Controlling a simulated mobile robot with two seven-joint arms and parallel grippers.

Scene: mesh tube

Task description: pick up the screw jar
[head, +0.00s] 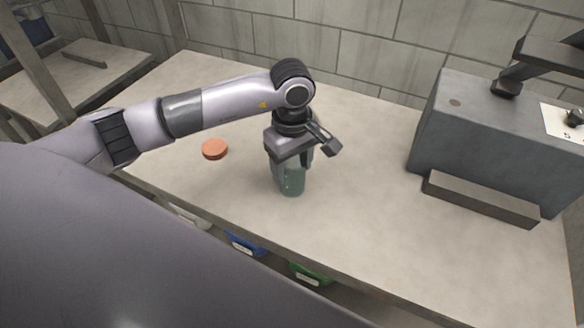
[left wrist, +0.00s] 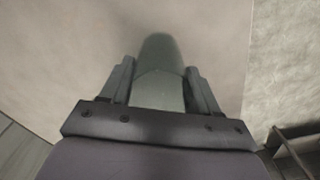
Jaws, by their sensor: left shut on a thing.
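The screw jar (head: 292,181) is a greenish, see-through cylinder near the middle of the table in the head view. My left gripper (head: 291,172) comes down over it from above and is shut on it. The gripper hides the jar's upper part. In the left wrist view the jar (left wrist: 160,75) lies between the two fingers of my left gripper (left wrist: 159,82). I cannot tell whether the jar's base touches the table. My right gripper is not in view.
An orange-red round disc (head: 215,149) lies on the table (head: 350,230) left of the jar. A large grey machine (head: 490,140) with a step-like front block (head: 480,199) stands at the right. Blue (head: 244,243) and green (head: 310,273) bins sit below the front edge.

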